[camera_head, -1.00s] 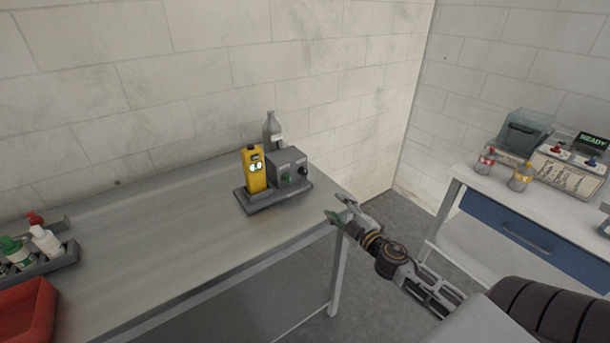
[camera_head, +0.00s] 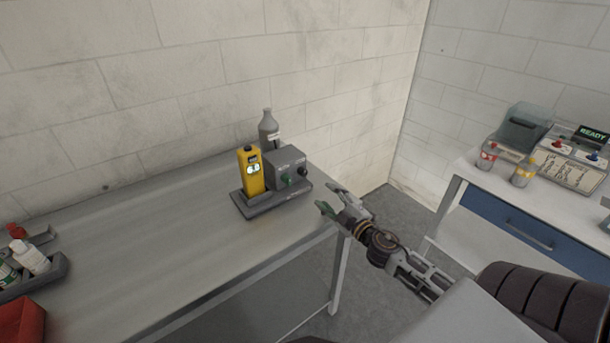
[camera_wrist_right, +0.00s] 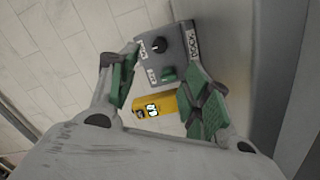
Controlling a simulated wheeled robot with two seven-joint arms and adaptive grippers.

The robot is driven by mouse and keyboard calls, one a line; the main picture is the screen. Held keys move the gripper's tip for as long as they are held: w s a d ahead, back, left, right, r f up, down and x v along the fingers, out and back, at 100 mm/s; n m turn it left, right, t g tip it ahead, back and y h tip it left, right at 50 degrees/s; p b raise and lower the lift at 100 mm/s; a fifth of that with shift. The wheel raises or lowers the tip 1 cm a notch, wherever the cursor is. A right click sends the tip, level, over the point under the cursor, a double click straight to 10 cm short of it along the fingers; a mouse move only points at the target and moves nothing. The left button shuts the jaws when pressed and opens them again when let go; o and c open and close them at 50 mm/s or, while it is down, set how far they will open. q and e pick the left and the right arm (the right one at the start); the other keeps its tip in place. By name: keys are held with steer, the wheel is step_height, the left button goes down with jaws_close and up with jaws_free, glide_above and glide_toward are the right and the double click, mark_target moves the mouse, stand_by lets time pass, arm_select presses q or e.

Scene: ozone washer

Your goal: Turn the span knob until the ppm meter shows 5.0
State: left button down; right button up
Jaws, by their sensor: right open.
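A yellow handheld ppm meter (camera_head: 248,172) stands upright in a grey tray (camera_head: 262,206) on the table. Its lit display shows digits too small to read surely. Beside it is a grey box (camera_head: 285,165) with a green knob (camera_head: 287,179) and a black knob (camera_head: 303,172) on its front. In the right wrist view the green knob (camera_wrist_right: 168,74) and black knob (camera_wrist_right: 158,45) show between the fingers, with the meter (camera_wrist_right: 155,104) below. I cannot read which knob is span. My right gripper (camera_head: 329,197) is open and empty, right of the box and apart from it. My left gripper is out of view.
A grey bottle (camera_head: 268,130) stands behind the box. A rack of bottles (camera_head: 30,275) and a red bin (camera_head: 22,322) are at the table's left. A second table (camera_head: 485,185) at right holds a machine and bottles. The table's middle is clear.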

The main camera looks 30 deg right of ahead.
mark_target(305, 174)
steer(key=shift+w, duration=1.45)
steer(key=shift+w+p, duration=0.25)
steer(key=shift+p, duration=0.05)
steer(key=shift+w, duration=0.8)
steer(key=shift+w+p, duration=0.3)
steer(key=shift+w, duration=0.8)
steer(key=shift+w+r, duration=0.1)
steer(key=shift+w, duration=0.15)
steer(key=shift+w+p, duration=0.3)
steer(key=shift+w, duration=2.25)
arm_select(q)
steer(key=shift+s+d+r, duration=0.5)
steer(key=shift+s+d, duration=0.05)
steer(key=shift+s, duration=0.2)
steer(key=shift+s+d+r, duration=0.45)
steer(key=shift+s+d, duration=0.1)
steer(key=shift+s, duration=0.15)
arm_select(e)
steer(key=shift+w, duration=0.45)
